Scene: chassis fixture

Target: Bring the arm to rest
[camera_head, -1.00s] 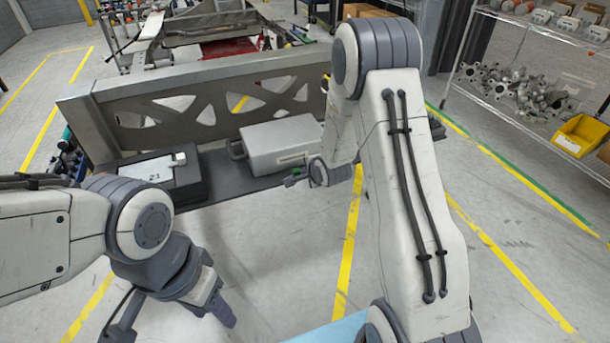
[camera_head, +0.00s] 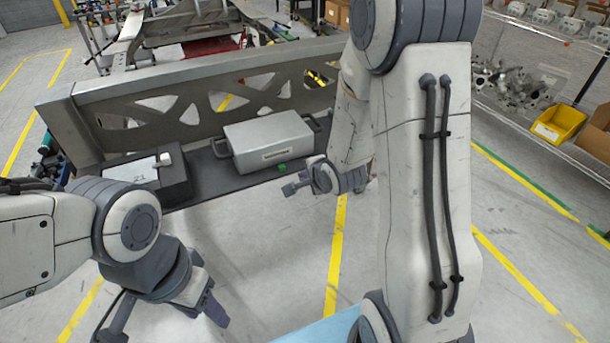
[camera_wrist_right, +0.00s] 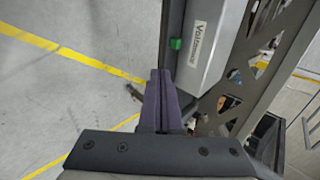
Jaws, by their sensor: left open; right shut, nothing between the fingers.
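My right arm (camera_head: 428,170) fills the right half of the head view. Its gripper (camera_head: 290,187) is just in front of the shelf edge, below a grey case (camera_head: 268,143), with floor visible around it. In the right wrist view the gripper's two dark fingers (camera_wrist_right: 160,76) are together with nothing between them. The case also shows there (camera_wrist_right: 203,45), apparently beyond the fingertips. My left gripper (camera_head: 165,323) hangs open and empty over the floor at the lower left; its fingers are wide apart.
The case stands on a dark shelf (camera_head: 210,178) of the metal fixture (camera_head: 160,108), beside a black box (camera_head: 150,182) with a white top. A small green part (camera_head: 282,167) is by the case. A rack with a yellow bin (camera_head: 560,122) stands right.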

